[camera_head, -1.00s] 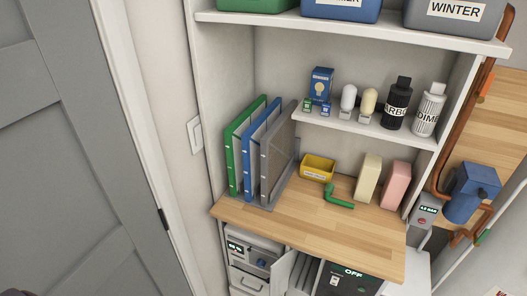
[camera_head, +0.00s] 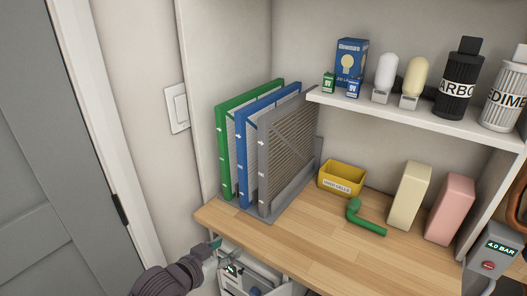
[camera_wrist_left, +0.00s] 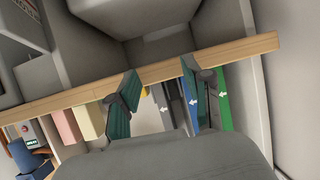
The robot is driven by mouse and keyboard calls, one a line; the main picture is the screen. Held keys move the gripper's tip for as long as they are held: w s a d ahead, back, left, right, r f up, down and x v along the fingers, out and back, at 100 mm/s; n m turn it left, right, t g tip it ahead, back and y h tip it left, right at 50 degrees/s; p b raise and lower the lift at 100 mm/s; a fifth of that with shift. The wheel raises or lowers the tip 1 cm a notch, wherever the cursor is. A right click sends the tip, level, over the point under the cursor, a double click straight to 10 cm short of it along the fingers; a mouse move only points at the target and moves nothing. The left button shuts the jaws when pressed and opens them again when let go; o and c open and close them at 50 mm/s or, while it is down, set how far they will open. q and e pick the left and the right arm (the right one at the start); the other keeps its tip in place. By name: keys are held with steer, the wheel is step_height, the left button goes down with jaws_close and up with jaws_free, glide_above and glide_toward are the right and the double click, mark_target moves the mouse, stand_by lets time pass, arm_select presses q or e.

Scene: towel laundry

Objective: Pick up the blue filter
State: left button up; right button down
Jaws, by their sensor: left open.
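The blue filter (camera_head: 241,158) stands upright on the wooden counter between a green filter (camera_head: 224,155) and a grey filter (camera_head: 285,155). My left gripper (camera_head: 218,257) is at the counter's front edge, below and in front of the filters, and is empty. In the left wrist view its two teal fingertips (camera_wrist_left: 158,95) are spread open. There the blue filter (camera_wrist_left: 190,98) shows beside one finger, partly hidden by it, with the grey filter (camera_wrist_left: 168,105) between the fingers and the green filter (camera_wrist_left: 223,98) outside them. My right gripper is not in view.
The wooden counter (camera_head: 300,236) has its edge close to my left gripper. A yellow box (camera_head: 341,180), a green pipe piece (camera_head: 367,222) and cream and pink blocks stand to the right. A shelf (camera_head: 415,118) with bulbs and bottles hangs above. The side wall is left of the filters.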

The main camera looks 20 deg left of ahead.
arm_select(q)
steer(key=shift+t+h, duration=0.4)
steer(key=shift+t, duration=0.3)
steer(key=w+r, duration=0.2)
steer(key=r, duration=0.2)
steer(key=shift+w+r, duration=0.25)
steer(key=shift+w, duration=0.15)
steer(key=t+h, duration=0.2)
steer(key=t, duration=0.1)
glide_toward(240, 173)
steer(key=w, duration=0.2)
steer(key=shift+m, duration=0.4)
steer(key=x, duration=0.3)
steer(key=p+x, duration=0.1)
steer(key=x, duration=0.4)
steer(key=shift+w+d+p, duration=0.2)
steer(key=shift+d+p, duration=0.1)
steer(key=shift+d, duration=0.15)
steer(key=p+x, duration=0.1)
steer(key=x, duration=0.4)
steer(key=shift+w+d+f, duration=0.1)
steer(key=shift+w+f, duration=0.05)
steer(key=shift+w, duration=0.05)
steer(key=shift+w+d+f, duration=0.1)
steer(key=shift+w+d, duration=0.05)
steer(key=shift+w, duration=0.15)
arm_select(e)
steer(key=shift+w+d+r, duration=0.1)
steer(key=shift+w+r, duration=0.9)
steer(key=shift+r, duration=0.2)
